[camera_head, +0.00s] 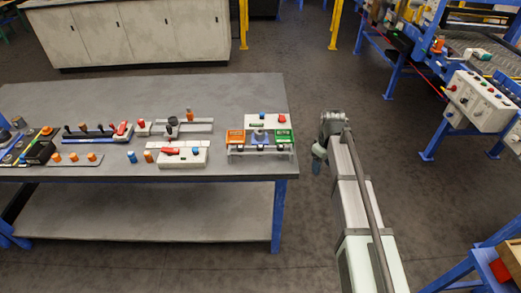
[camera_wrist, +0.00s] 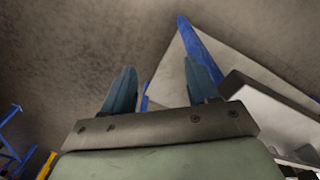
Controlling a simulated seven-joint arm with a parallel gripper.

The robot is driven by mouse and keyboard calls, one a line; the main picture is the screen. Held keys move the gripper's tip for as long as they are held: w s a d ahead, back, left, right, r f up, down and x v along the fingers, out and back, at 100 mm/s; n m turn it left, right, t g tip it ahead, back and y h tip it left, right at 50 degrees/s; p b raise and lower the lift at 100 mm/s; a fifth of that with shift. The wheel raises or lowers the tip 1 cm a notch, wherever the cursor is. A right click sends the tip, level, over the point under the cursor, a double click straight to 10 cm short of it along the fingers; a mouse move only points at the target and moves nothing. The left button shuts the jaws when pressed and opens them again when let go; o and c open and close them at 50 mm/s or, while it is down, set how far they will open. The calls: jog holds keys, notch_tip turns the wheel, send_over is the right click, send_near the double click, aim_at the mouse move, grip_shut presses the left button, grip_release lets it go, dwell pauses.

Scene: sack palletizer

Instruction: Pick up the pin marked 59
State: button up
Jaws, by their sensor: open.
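No marking 59 can be read in either view, so I cannot tell which pin it is. Several small pins stand on the grey table (camera_head: 240,90), among them a blue pin (camera_head: 132,157), an orange pin (camera_head: 148,156) beside it, and a row of orange pins (camera_head: 73,157) further left. My gripper (camera_head: 317,163) hangs off the right end of the table, apart from it. In the wrist view my gripper (camera_wrist: 160,78) shows two blue fingers spread apart with nothing between them. No pin shows in that view.
A fixture with orange and green boxes (camera_head: 260,137) stands at the table's right end. A white block with a red handle (camera_head: 180,155) lies left of it. A control box (camera_head: 480,100) is at right.

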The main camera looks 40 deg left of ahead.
aim_at(260, 146)
jog(key=s+a+r+n, duration=0.1)
jog(key=a+r, duration=0.3)
jog(key=s+a+r+n, duration=0.1)
jog(key=a+r, duration=0.2)
jog(key=r, duration=0.1)
jog(key=s+a+r+n, duration=0.1)
jog(key=s+a+r, duration=0.1)
jog(key=a+r, duration=0.2)
jog(key=shift+s+a+r+t+y, duration=0.1)
jog(key=shift+a+r+t+y, duration=0.25)
jog(key=shift+r, duration=0.2)
jog(key=s+a+r+n, duration=0.3)
jog(key=s+a+r, duration=0.4)
jog(key=s+r, duration=0.15)
jog(key=shift+g, duration=0.45)
notch_tip(260, 146, down, 14)
jog(key=shift+s+d+f, duration=0.15)
jog(key=shift+f, duration=0.1)
jog(key=shift+c, duration=0.3)
grip_shut()
